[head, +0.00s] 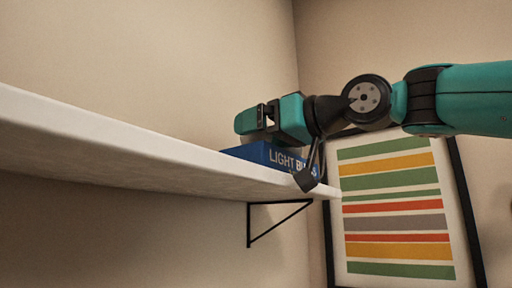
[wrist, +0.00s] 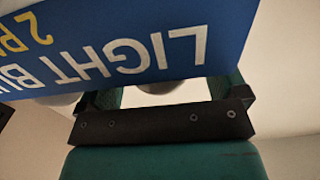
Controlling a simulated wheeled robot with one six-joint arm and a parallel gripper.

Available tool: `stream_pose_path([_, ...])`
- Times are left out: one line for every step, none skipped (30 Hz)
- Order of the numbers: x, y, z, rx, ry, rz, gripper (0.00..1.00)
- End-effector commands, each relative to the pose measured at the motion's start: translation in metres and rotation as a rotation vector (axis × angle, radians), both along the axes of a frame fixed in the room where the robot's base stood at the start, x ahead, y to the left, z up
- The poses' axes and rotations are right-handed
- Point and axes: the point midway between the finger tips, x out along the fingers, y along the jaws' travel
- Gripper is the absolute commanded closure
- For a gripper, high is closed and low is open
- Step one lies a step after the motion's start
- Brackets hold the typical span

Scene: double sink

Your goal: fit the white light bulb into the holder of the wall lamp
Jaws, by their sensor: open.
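A blue box (head: 262,154) lettered "LIGHT BU…" sits on a white shelf. My gripper (head: 268,118) is over the box, its jaws open. In the wrist view the box (wrist: 130,45) fills the upper left, its lettering upside down, and covers part of the gripper (wrist: 163,92). Pale, rounded greyish shapes show below the box's edge, one between the fingers and one left of them. They may be light bulbs, but the box hides most of them. No bulb is clear in the head view. The wall lamp and its holder are not in view.
The long white shelf (head: 120,150) runs from the left toward the corner, with a black bracket (head: 249,225) beneath its end. A framed striped picture (head: 395,215) hangs on the wall at the right, behind my arm. The shelf left of the box looks clear.

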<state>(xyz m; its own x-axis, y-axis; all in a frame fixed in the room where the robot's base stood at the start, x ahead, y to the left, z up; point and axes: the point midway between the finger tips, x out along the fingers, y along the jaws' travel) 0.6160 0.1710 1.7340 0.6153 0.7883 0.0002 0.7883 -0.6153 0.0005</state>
Motion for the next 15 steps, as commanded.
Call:
stream_pose_path([0.0,-0.0001,-0.0002,0.0,0.0,0.0,0.13])
stream_pose_path([0.0,-0.0002,-0.0002,0.0,0.0,0.0,0.2])
stream_pose_path([0.0,-0.0003,-0.0002,0.0,0.0,0.0,0.29])
stream_pose_path([0.0,-0.0003,-0.0002,0.0,0.0,0.0,0.36])
stream_pose_path([0.0,-0.0003,-0.0002,0.0,0.0,0.0,0.43])
stream_pose_path([0.0,-0.0004,-0.0002,0.0,0.0,0.0,0.52])
stream_pose_path([0.0,-0.0004,-0.0002,0.0,0.0,0.0,0.52])
stream_pose_path([0.0,-0.0004,-0.0001,0.0,0.0,0.0,0.52])
stream_pose_path([-0.0001,-0.0004,0.0,0.0,0.0,0.0,0.52])
stream_pose_path([-0.0001,-0.0004,0.0,0.0,0.0,0.0,0.52])
stream_pose_path([-0.0001,-0.0004,0.0,0.0,0.0,0.0,0.52])
stream_pose_path([-0.0001,-0.0004,0.0,0.0,0.0,0.0,0.52])
stream_pose_path([-0.0001,-0.0004,0.0001,0.0,0.0,0.0,0.52])
stream_pose_path([-0.0001,-0.0004,0.0001,0.0,0.0,0.0,0.52])
stream_pose_path([-0.0001,-0.0004,0.0003,0.0,0.0,0.0,0.52])
